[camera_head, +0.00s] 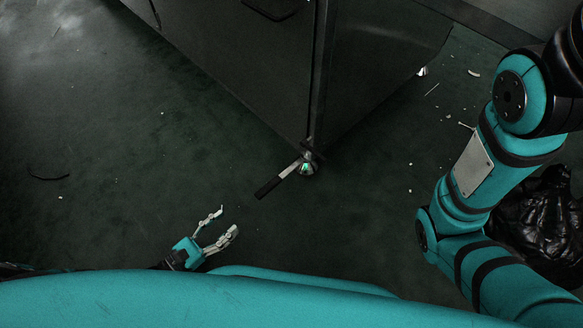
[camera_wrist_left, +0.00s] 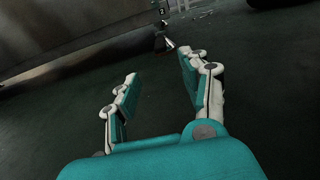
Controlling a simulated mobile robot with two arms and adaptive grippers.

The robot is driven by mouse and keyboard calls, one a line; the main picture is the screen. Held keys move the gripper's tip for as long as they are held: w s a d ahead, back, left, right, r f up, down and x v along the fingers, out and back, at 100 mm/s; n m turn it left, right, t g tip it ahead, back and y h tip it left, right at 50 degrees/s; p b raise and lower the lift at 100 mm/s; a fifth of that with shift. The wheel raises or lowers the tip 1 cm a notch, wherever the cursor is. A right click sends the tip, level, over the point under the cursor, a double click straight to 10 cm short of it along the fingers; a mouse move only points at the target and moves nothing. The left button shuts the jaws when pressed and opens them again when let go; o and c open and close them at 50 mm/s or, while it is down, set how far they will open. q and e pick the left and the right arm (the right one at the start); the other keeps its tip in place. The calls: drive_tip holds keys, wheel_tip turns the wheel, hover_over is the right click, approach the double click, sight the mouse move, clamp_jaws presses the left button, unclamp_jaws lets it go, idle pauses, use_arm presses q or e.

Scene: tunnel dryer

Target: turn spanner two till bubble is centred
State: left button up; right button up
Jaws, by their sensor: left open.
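The spanner (camera_head: 277,182) has a dark grip and a pale metal shank. It sits at the foot under the near corner of the dark cabinet, its grip pointing down-left in the head view. A small green bubble level (camera_head: 306,168) shows on that foot; the bubble's position is too small to tell. My left gripper (camera_head: 228,220) is open and empty, below and left of the grip and apart from it.
The dark cabinet (camera_head: 245,60) stands above the foot, with another foot (camera_head: 422,71) farther right. My right arm crosses the right side, its gripper out of view. A black bag (camera_head: 540,215) lies behind it.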

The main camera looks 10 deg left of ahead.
sight(278, 180)
use_arm(q)
drive_tip(key=shift+w+d, duration=0.45)
drive_tip(key=shift+w, duration=0.05)
drive_tip(key=b+x, duration=0.6)
drive_tip(key=x, duration=0.9)
drive_tip(key=shift+w+d+f, duration=0.1)
drive_tip(key=shift+w+d, duration=0.45)
drive_tip(key=shift+w, duration=0.15)
drive_tip(key=shift+c, duration=0.4)
clamp_jaws()
